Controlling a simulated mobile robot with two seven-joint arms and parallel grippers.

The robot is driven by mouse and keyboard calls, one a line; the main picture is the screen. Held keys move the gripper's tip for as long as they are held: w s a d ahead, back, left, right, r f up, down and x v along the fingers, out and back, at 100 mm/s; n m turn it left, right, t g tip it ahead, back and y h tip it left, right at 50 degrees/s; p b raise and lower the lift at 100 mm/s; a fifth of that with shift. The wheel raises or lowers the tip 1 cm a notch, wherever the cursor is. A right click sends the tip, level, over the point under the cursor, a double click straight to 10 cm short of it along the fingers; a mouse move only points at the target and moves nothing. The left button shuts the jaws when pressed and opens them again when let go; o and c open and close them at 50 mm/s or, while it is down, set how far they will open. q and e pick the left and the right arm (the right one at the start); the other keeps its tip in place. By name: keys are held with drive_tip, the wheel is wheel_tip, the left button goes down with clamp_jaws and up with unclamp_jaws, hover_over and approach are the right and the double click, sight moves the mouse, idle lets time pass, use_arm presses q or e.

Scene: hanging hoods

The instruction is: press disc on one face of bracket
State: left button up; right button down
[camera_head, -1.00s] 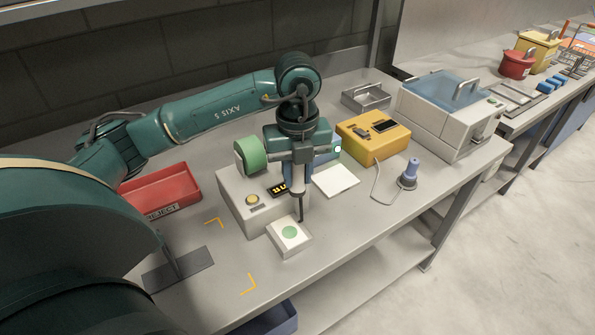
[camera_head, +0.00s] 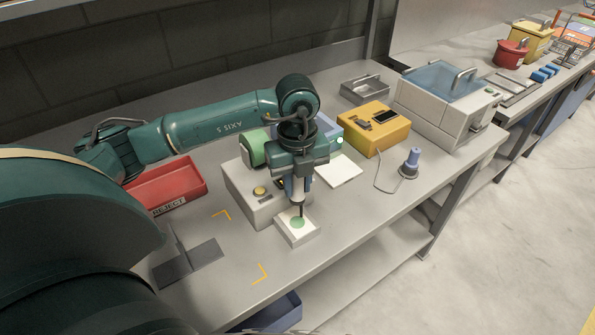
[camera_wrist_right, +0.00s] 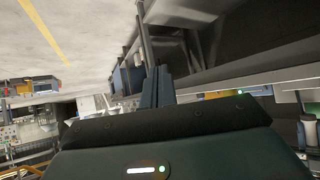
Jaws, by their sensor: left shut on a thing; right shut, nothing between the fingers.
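A green disc (camera_head: 297,223) lies flat on a small white block (camera_head: 284,238) near the bench's front. My left gripper (camera_head: 297,181) is shut on a white and blue pen-like tool (camera_head: 297,192), held upright. The tool's thin dark tip is over the disc; I cannot tell whether it touches. The bracket (camera_head: 203,255), dark grey with a flat plate and an upright plate, stands at the left on the bench. My arm partly hides its left side. My right gripper (camera_wrist_right: 158,86) shows in the right wrist view, shut and empty, away from these things.
A grey box with a yellow button (camera_head: 259,191) stands behind the block. A red reject tray (camera_head: 165,187) is behind the bracket. Yellow corner marks (camera_head: 262,274) lie on bare bench between bracket and block. A lilac-handled item (camera_head: 412,160) stands at the right.

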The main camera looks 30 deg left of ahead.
sight(297, 198)
use_arm(q)
wheel_tip(297, 198, down, 5)
drive_tip(key=b, duration=0.3)
drive_tip(key=shift+r, duration=0.15)
wheel_tip(297, 198, down, 2)
drive_tip(key=shift+f+b, duration=0.1)
drive_tip(key=shift+b, duration=0.65)
drive_tip(key=shift+f, duration=0.3)
use_arm(e)
drive_tip(key=shift+w+a+f+t+y, duration=0.2)
drive_tip(key=shift+a+f+t+y, duration=0.1)
drive_tip(key=shift+a+f, duration=0.45)
drive_tip(key=shift+r, duration=0.1)
drive_tip(key=shift+w+r, duration=0.15)
drive_tip(key=shift+w, duration=0.15)
use_arm(q)
drive_tip(key=shift+f+b, duration=0.3)
drive_tip(key=shift+b, duration=0.15)
use_arm(e)
drive_tip(key=shift+f, duration=0.3)
drive_tip(key=shift+s+f, duration=0.1)
drive_tip(key=shift+s, duration=0.25)
